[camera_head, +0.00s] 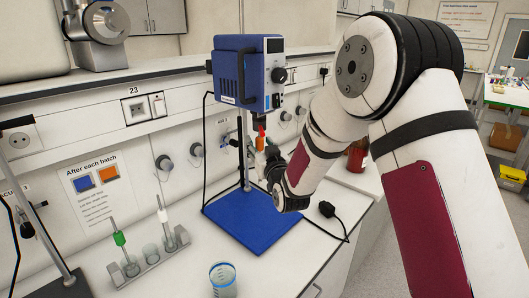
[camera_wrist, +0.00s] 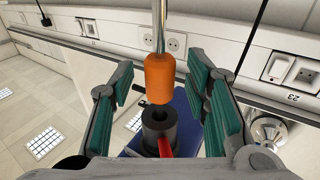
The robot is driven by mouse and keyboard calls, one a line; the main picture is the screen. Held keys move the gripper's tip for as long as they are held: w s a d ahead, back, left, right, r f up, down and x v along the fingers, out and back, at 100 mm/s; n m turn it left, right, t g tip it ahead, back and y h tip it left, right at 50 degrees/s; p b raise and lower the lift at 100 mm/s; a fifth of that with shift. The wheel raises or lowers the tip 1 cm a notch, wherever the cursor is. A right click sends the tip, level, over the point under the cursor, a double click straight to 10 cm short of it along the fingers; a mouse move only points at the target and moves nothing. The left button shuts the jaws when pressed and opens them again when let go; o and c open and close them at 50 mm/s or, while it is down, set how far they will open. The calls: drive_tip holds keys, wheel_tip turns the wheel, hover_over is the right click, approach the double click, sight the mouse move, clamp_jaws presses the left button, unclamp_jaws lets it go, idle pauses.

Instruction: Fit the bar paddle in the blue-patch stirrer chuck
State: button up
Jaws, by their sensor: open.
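The blue stirrer (camera_head: 247,73) stands upright on a post over a blue base plate (camera_head: 252,218). Its dark chuck (camera_wrist: 158,130) with a red lever (camera_wrist: 165,148) shows at the bottom of the upside-down wrist view. A paddle with a metal shaft and an orange sleeve (camera_wrist: 159,73) is in line with the chuck, its sleeve end close to the chuck mouth. I cannot tell whether the shaft is inside the chuck. My gripper (camera_wrist: 160,108) is open, with its green-padded fingers apart on both sides of the sleeve and chuck. The paddle's far end is hidden.
A rack (camera_head: 148,262) on the bench holds a green-sleeved paddle (camera_head: 119,238) and a white-sleeved one (camera_head: 162,215). A beaker (camera_head: 223,279) stands in front. A black plug (camera_head: 326,209) and cable lie right of the base. Another stand (camera_head: 65,286) is at left.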

drive_tip(key=r+v, duration=0.1)
drive_tip(key=v, duration=1)
drive_tip(key=s+d+r+m+g+h, duration=0.1)
drive_tip(key=s+d+r+g+h, duration=0.2)
drive_tip(key=s+d+r+g, duration=0.45)
drive_tip(key=s+d+f+m+g+h, duration=0.1)
drive_tip(key=s+d+g, duration=0.1)
drive_tip(key=s, duration=1.1)
drive_tip(key=s+d+f+m+g, duration=0.1)
drive_tip(key=s+d+g, duration=0.2)
drive_tip(key=s, duration=1)
drive_tip(key=shift+d+h+b, duration=0.4)
drive_tip(key=shift+d+b, duration=0.05)
drive_tip(key=shift+d, duration=0.45)
